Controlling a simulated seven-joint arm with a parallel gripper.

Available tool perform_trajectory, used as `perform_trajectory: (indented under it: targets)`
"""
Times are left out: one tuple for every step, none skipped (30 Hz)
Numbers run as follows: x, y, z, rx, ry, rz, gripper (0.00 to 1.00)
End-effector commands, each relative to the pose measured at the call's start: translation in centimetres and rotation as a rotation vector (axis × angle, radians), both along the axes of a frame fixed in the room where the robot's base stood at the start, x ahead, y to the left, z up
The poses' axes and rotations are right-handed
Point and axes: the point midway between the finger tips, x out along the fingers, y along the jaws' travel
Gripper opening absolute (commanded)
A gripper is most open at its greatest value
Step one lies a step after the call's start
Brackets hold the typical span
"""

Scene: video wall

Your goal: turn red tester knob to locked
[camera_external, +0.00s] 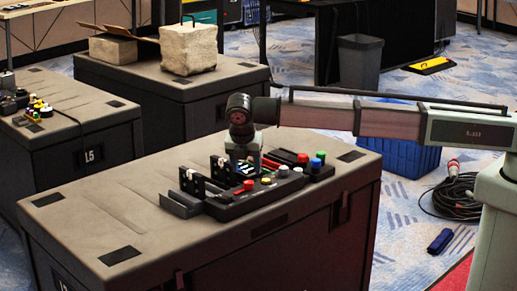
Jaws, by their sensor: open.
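A black tester panel (245,207) with coloured knobs and buttons lies on the near dark case. A red knob (249,184) sits near its front edge, and another red knob (303,159) stands towards the right; I cannot tell which one the task means, nor how either is turned. A red bar-like part (270,163) shows just right of my gripper. My gripper (243,172) points down over the middle of the panel, behind the front red knob. It is open; its fingertips are small and partly lost among the panel parts, so contact cannot be told.
Black upright brackets (191,184) stand at the panel's left. A green knob (320,155), a blue knob (315,163) and yellow and grey buttons crowd the panel. The near case top (120,205) is clear at left. A blue crate (400,140) stands on the floor behind my arm.

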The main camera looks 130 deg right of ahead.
Motion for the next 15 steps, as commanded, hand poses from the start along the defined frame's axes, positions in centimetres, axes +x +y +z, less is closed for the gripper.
perform_trajectory:
  targets:
    - [-0.4, -0.2, -0.9, 0.002, 0.001, -0.001, 0.57]
    - [-0.5, -0.3, -1.3, 0.001, 0.001, -0.002, 0.57]
    - [-0.7, -0.4, -1.9, 0.0, 0.0, -0.001, 0.57]
    - [-0.9, -0.5, -2.3, 0.0, 0.0, -0.001, 0.57]
    - [-1.0, -0.6, -2.7, 0.001, 0.001, -0.002, 0.57]
    - [-1.2, -0.7, -3.2, 0.001, 0.001, -0.002, 0.57]
    - [-1.2, -0.8, -3.5, 0.0, 0.0, -0.001, 0.57]
    - [-1.3, -0.9, -3.7, 0.0, 0.0, -0.001, 0.57]
    - [-1.4, -0.9, -4.1, 0.0, 0.0, -0.001, 0.57]
    - [-1.5, -1.0, -4.3, 0.0, 0.0, -0.001, 0.57]
    - [-1.6, -1.0, -4.5, 0.0, 0.0, -0.001, 0.57]
    - [-1.6, -1.1, -4.7, 0.0, 0.0, -0.001, 0.57]
    - [-1.7, -1.1, -4.8, 0.0, 0.0, -0.001, 0.57]
    - [-1.7, -1.1, -4.9, 0.0, 0.0, -0.001, 0.57]
    - [-1.8, -1.2, -5.1, 0.0, 0.0, -0.001, 0.57]
